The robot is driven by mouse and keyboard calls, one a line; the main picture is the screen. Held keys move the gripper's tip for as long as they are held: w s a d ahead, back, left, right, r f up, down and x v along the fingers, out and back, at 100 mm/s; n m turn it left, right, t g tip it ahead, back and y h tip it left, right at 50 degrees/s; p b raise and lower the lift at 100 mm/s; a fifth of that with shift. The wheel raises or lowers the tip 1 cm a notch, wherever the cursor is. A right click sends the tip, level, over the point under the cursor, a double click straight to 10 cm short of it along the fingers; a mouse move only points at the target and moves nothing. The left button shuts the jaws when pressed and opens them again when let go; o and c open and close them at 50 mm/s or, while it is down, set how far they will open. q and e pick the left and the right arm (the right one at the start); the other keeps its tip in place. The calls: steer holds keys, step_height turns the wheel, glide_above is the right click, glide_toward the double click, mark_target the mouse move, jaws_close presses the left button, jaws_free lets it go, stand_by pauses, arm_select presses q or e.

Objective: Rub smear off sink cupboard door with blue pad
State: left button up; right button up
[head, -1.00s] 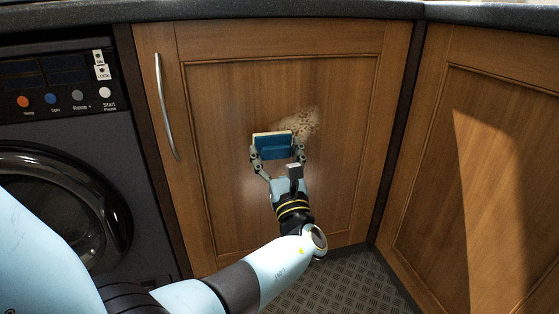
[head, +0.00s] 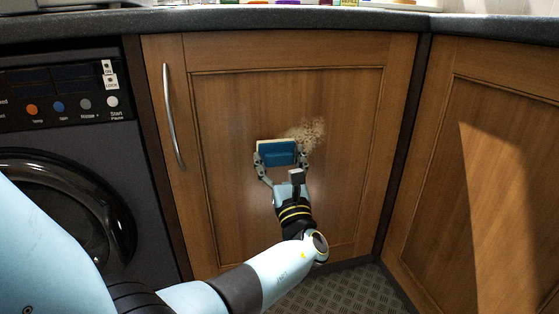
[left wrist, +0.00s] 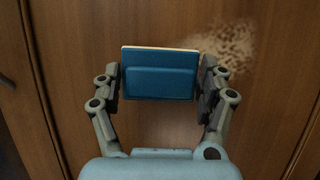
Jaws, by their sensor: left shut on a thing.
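The blue pad (head: 279,154) has a pale cream edge on its far side and is held between the fingers of my left gripper (head: 281,160). In the left wrist view the pad (left wrist: 159,77) sits level between both fingers of the gripper (left wrist: 160,85). The sink cupboard door (head: 230,105) is brown wood with a curved metal handle on its left. A pale, speckled smear (head: 309,133) shows on the door just up and right of the pad; it also shows in the left wrist view (left wrist: 228,48). The pad is at or very near the door face; contact is unclear. My right gripper is not in view.
A dark washing machine (head: 60,150) stands at the left. Another wooden cupboard door (head: 440,170) meets the corner at the right, with a sunlit patch. A dark worktop (head: 300,18) runs above. Patterned grey floor (head: 340,290) lies below.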

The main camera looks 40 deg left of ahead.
arm_select(q)
steer(key=shift+w+a+b, duration=0.3)
steer(key=shift+w+a, duration=0.15)
steer(key=shift+a, duration=0.05)
